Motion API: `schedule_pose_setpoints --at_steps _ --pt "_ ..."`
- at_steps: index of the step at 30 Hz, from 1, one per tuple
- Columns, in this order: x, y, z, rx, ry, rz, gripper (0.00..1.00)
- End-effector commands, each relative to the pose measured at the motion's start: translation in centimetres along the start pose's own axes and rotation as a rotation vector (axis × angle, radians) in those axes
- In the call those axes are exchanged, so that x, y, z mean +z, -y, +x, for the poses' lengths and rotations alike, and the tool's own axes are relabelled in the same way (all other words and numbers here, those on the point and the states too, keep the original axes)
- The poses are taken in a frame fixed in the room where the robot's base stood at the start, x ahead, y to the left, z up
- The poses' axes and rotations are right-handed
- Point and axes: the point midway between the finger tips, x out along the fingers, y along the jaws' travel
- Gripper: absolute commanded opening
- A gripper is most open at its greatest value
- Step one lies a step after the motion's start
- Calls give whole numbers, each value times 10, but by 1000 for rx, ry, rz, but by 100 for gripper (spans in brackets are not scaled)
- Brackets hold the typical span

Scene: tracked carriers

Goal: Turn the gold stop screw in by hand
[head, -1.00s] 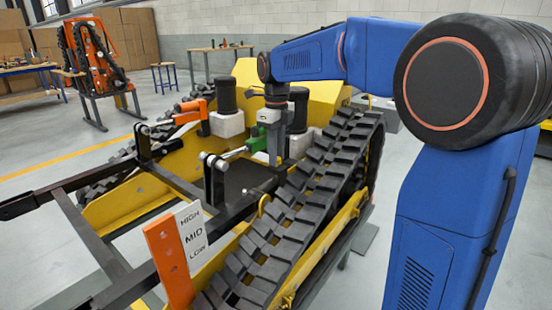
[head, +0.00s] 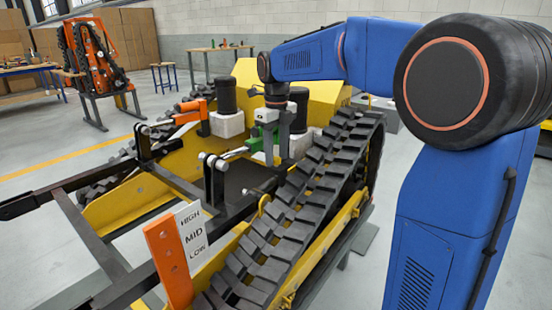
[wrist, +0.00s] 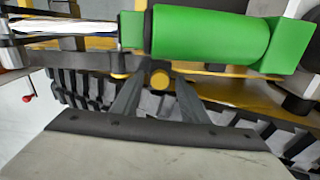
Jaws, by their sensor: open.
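The gold stop screw (wrist: 160,78) shows its round end in the wrist view, just below the green cylinder (wrist: 210,37). My gripper (wrist: 157,92) is open, with one grey finger on each side of the screw's lower part. The fingertips reach close to the screw; I cannot tell whether they touch it. In the head view the green cylinder (head: 256,144) is partly hidden behind my wrist, and the screw cannot be made out.
The black track (head: 300,215) of the yellow carrier runs close beside my gripper. An orange cylinder (head: 193,108) lies on the far side. A HIGH/MID/LOW plate (head: 191,230) stands in front. A red-knobbed lever (wrist: 28,97) shows at left in the wrist view.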

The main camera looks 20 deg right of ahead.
Motion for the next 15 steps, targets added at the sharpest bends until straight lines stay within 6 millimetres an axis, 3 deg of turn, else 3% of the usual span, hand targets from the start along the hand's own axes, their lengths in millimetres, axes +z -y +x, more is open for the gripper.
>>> schedule_pose_setpoints --at_steps 15 --pt "0 0 0 1 -1 -670 41"
